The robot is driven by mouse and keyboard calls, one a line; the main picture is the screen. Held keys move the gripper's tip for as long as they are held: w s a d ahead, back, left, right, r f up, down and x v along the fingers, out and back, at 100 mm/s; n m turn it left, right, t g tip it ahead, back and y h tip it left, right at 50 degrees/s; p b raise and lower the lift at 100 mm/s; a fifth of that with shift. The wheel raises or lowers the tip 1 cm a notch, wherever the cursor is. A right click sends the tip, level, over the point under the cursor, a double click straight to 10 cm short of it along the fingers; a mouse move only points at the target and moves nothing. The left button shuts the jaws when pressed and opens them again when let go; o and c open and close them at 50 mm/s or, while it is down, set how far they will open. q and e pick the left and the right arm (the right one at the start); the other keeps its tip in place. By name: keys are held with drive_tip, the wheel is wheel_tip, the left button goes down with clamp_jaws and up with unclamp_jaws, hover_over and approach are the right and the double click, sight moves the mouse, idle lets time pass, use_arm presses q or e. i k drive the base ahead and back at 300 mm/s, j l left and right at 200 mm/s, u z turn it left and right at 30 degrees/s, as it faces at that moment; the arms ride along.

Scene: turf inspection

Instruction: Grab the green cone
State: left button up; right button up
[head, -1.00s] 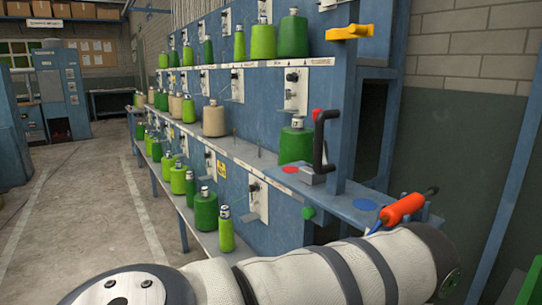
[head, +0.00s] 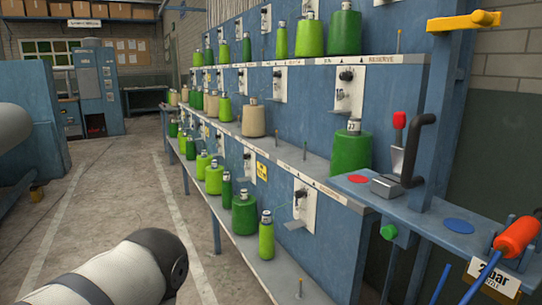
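On the top shelf are a large dark green cone (head: 344,33), a light green cone (head: 309,38) and a slim light green cone (head: 281,42). A dark green cone (head: 351,152) stands on the middle shelf at the right. On the bottom shelf are a slim light green cone (head: 266,240), a dark green cone (head: 244,215) and a light green cone (head: 214,180). Part of my white arm shows at the lower left. Neither gripper is in view.
A beige cone (head: 253,120) stands on the middle shelf. At the right, a blue side ledge holds a red disc (head: 357,179), a blue disc (head: 457,225) and a black handle (head: 418,145). An orange-handled tool (head: 516,237) is at the right edge. The concrete aisle floor (head: 125,195) is open.

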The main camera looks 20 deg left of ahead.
sight(351, 150)
drive_tip(key=i+j+z, duration=0.4)
drive_tip(key=j+z, duration=0.2)
drive_tip(key=i+j+z, duration=0.25)
drive_tip(key=j, duration=0.3)
drive_tip(key=j+z, duration=0.6)
drive_tip(key=j, duration=0.3)
